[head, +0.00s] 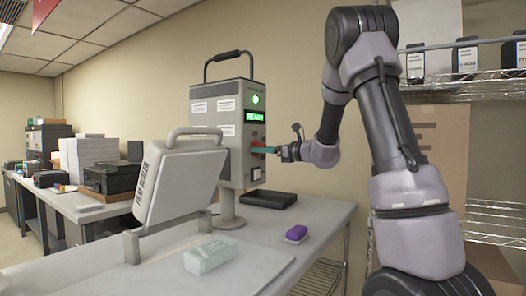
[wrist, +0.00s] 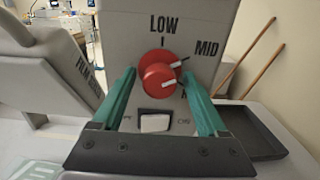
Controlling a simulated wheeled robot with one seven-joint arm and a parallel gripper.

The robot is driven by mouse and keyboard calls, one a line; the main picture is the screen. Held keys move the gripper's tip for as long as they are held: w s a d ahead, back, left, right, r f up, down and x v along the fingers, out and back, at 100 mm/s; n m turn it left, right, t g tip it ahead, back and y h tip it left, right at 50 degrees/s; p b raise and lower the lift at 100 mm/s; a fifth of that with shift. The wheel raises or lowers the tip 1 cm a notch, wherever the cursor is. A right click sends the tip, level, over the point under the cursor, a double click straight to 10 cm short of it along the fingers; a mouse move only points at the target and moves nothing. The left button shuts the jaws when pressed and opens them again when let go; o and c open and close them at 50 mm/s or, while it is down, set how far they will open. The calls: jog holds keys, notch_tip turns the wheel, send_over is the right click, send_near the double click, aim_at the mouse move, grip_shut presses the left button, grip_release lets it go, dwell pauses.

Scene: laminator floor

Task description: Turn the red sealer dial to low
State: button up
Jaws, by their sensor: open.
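The red sealer dial (wrist: 158,76) is on the front of the grey sealer unit (head: 218,110). In the wrist view LOW is printed above the dial and MID at its upper right; another label at lower right is mostly hidden. White marks on the dial point to the right, not up at LOW. My gripper (wrist: 159,73) is open, its teal fingers on the left and right of the dial; I cannot tell whether they touch it. In the head view my gripper (head: 266,150) is at the unit's front, hiding most of the dial.
A green READY display (head: 255,116) is lit above the dial; a white switch (wrist: 155,123) sits below. Wire shelves stand at right.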

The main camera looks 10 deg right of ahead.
jog(key=shift+w+a, duration=0.1)
grip_shut()
dwell(0.3)
jog(key=n, duration=0.5)
jog(key=shift+n, duration=0.3)
jog(key=n, duration=0.6)
jog(key=shift+n, duration=0.3)
grip_release()
